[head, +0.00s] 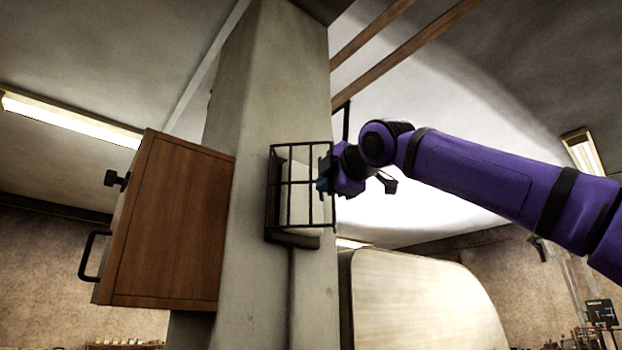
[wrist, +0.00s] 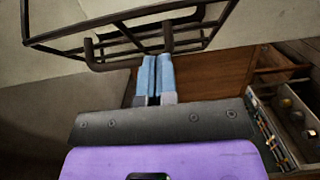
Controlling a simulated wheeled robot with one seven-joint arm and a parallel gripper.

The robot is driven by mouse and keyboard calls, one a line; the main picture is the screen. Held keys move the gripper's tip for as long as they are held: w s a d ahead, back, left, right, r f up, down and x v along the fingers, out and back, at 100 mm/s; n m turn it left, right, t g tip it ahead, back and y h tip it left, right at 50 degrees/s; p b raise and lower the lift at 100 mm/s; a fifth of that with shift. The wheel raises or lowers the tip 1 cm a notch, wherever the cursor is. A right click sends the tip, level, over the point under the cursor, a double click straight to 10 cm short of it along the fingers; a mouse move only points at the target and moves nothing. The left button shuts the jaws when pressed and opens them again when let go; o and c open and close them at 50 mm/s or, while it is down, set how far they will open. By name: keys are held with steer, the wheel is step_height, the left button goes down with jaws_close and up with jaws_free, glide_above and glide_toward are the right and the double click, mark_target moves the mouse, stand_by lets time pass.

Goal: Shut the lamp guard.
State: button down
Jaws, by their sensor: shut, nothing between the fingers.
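The lamp guard (head: 289,183) is a dark wire cage on the face of the concrete pillar in the head view. Its bars also cross the top of the wrist view (wrist: 60,33), with a dark bent bar (wrist: 128,63) along its lower side. My gripper (head: 322,186) is at the right side of the cage in the head view. Its blue fingers (wrist: 157,78) are together and empty, with their tips close to the bent bar. I cannot tell whether they touch it. How far the guard stands open is not clear.
A brown wooden cabinet (head: 175,225) with a black handle (head: 90,257) is on the left of the pillar (head: 262,90). A pale rounded panel (head: 420,300) stands at the lower right. Open shelves with small items (wrist: 285,105) show at the right of the wrist view.

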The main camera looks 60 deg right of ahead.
steer(key=w+d+n+t+y, duration=0.1)
steer(key=w+d+n+y, duration=0.1)
steer(key=d+n+y, duration=0.5)
steer(key=shift+w+d+y, duration=0.25)
steer(key=shift+d+y, duration=1.75)
steer(key=shift+d, duration=1.3)
